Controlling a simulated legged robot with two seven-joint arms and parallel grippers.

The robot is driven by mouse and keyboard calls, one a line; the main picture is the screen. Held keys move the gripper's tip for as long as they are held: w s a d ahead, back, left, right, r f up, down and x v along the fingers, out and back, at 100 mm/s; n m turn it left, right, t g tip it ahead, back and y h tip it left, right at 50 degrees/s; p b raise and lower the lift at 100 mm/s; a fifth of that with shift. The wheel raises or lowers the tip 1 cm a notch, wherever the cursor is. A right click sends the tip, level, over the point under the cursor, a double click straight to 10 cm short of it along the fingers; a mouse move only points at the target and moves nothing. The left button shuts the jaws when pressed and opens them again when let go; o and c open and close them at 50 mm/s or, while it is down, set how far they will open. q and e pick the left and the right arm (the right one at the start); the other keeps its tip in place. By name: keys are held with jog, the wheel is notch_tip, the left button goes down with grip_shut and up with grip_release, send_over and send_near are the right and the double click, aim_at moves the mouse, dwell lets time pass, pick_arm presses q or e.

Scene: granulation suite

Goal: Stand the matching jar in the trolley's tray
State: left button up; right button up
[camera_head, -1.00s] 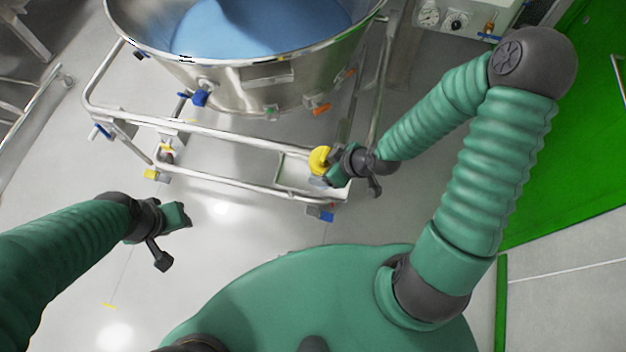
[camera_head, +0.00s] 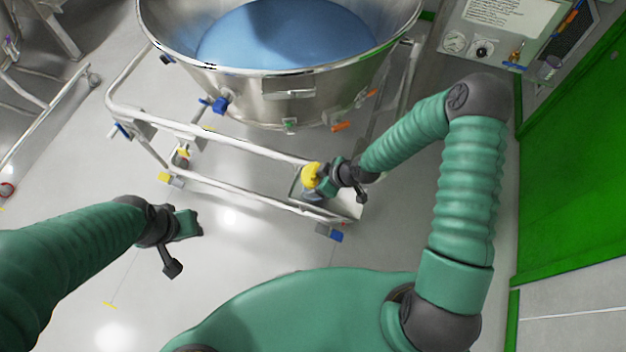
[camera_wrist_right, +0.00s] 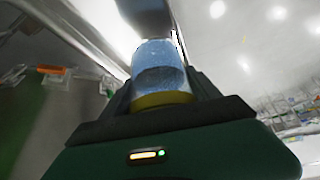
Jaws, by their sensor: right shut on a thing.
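A jar with a yellow lid (camera_head: 311,174) is in my right gripper (camera_head: 325,181). In the right wrist view the jar (camera_wrist_right: 160,72) is clear with bluish contents, its lid nearest the camera between the fingers. In the head view its grey-blue body shows below the lid, over the trolley's pale tray (camera_head: 346,208). I cannot tell whether its base touches the tray. The trolley (camera_head: 235,143) is a tubular metal frame under a large steel bowl. My left gripper (camera_head: 196,224) is away at the left over bare floor and appears empty; its finger gap is unclear.
The steel bowl (camera_head: 175,50) with blue contents overhangs the trolley's far side. Trolley rails run beside the tray. A panel with gauges (camera_head: 482,48) stands at the back right, beside a green wall (camera_head: 570,150). Open floor lies front left.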

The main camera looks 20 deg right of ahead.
jog(key=shift+w+a+f, duration=0.1)
jog(key=shift+w+a, duration=0.05)
jog(key=shift+w, duration=0.45)
jog(key=shift+w+a+f, duration=0.1)
jog(key=shift+w+a, duration=0.05)
jog(key=shift+w, duration=0.4)
notch_tip(320, 180, down, 3)
jog(key=shift+a+r, duration=0.1)
jog(key=shift+r, duration=0.1)
jog(key=shift+f, duration=0.4)
jog(key=o, duration=1.6)
jog(key=shift+c, duration=0.2)
